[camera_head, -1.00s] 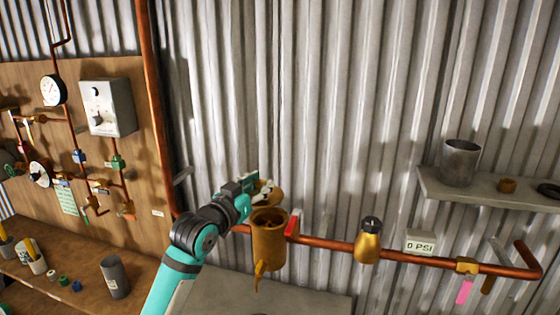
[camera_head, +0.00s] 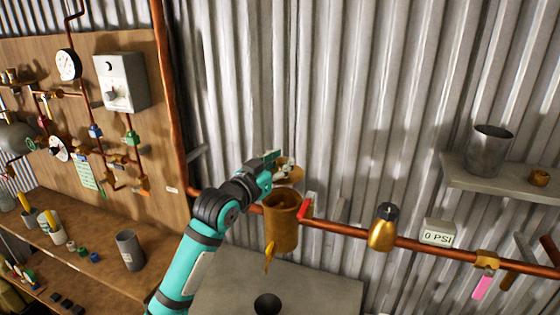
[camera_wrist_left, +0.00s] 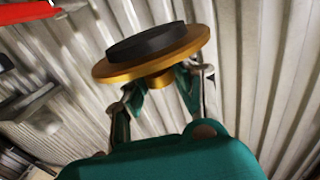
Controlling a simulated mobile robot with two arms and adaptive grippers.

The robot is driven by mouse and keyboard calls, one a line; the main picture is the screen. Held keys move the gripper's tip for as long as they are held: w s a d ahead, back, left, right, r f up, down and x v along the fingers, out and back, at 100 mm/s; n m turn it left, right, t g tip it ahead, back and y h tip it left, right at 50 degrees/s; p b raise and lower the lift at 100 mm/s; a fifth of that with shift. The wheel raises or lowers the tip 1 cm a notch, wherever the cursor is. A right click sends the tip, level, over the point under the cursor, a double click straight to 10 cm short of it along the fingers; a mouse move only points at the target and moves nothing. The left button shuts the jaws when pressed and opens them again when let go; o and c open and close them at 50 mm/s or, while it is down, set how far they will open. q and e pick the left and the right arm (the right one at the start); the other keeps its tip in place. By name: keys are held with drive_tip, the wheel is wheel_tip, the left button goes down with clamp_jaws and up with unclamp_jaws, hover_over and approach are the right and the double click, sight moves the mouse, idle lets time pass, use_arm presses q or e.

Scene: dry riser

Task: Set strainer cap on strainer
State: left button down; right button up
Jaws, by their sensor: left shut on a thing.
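The strainer (camera_head: 281,228) is an upright brass cylinder on the copper pipe. Its top is open, and a small yellow-brass lever hangs below it. My left gripper (camera_head: 284,168) is just above and slightly behind the strainer's rim. It is shut on the strainer cap (camera_head: 296,174), which is apart from the strainer and partly hidden by the gripper in the head view. In the left wrist view, the cap (camera_wrist_left: 150,66) is a brass disc with a dark ring on its face, gripped by a short brass stub. My right gripper is not in view.
A red lever (camera_head: 305,207) stands beside the strainer, and it also shows in the wrist view (camera_wrist_left: 30,11). A grey surface (camera_head: 320,290) with a dark hole lies below.

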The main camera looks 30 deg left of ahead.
sight(280, 181)
use_arm(q)
drive_tip(key=shift+s+f, duration=0.1)
drive_tip(key=shift+f, duration=0.4)
drive_tip(key=shift+f+b, duration=0.65)
drive_tip(key=shift+f, duration=0.2)
drive_tip(key=shift+f+b, duration=0.35)
drive_tip(key=shift+f, duration=0.05)
drive_tip(key=shift+f+b, duration=0.45)
drive_tip(key=shift+f, duration=1.2)
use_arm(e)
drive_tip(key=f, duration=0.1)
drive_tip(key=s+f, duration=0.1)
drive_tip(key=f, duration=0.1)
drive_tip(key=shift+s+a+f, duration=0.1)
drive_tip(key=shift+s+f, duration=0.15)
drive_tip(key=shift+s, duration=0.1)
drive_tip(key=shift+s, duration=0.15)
